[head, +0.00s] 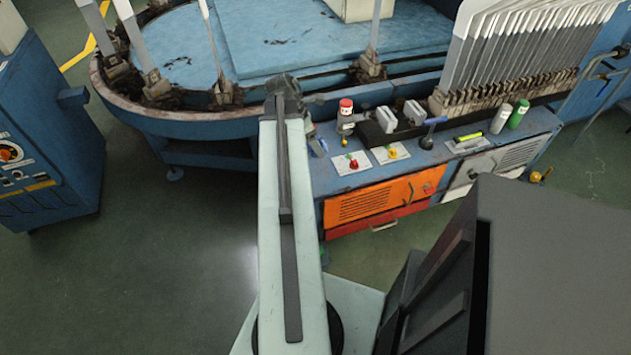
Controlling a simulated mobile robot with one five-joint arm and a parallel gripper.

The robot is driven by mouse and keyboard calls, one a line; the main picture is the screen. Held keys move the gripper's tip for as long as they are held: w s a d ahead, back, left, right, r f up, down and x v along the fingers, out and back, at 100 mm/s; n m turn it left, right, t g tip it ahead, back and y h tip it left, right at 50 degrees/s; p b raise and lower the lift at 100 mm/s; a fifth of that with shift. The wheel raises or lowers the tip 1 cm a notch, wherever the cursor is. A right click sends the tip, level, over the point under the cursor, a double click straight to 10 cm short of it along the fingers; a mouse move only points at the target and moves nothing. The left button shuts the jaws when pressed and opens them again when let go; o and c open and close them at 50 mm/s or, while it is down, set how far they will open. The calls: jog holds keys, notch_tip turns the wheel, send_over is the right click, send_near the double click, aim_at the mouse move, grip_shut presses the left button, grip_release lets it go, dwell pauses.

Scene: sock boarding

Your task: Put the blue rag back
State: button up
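No blue rag can be made out for certain in the head view. A small bright blue patch (318,145) shows just right of my arm at the bench's left end; I cannot tell whether it is the rag. My gripper (284,90) is at the far end of my pale arm, over the rim of the blue oval machine. It is small and dark, seen from behind, and its fingers are hidden, so I cannot tell whether it is open or holds something.
The blue bench (440,155) carries a red-capped bottle (346,116), button panels (357,162), a green bottle (518,114) and a row of upright grey boards (520,45). A blue cabinet (45,140) stands left. A dark grey box (550,260) fills the lower right. Green floor (150,260) is clear at left.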

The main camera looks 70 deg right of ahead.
notch_tip(320, 180, down, 15)
jog(key=b, duration=1.3)
jog(key=shift+r, duration=0.1)
jog(key=shift+f+b, duration=0.3)
jog(key=shift+b, duration=0.2)
jog(key=o, duration=1.2)
jog(key=shift+r, duration=0.1)
jog(key=p+v, duration=0.7)
jog(key=v, duration=0.1)
jog(key=shift+a, duration=0.2)
jog(key=shift+w, duration=0.1)
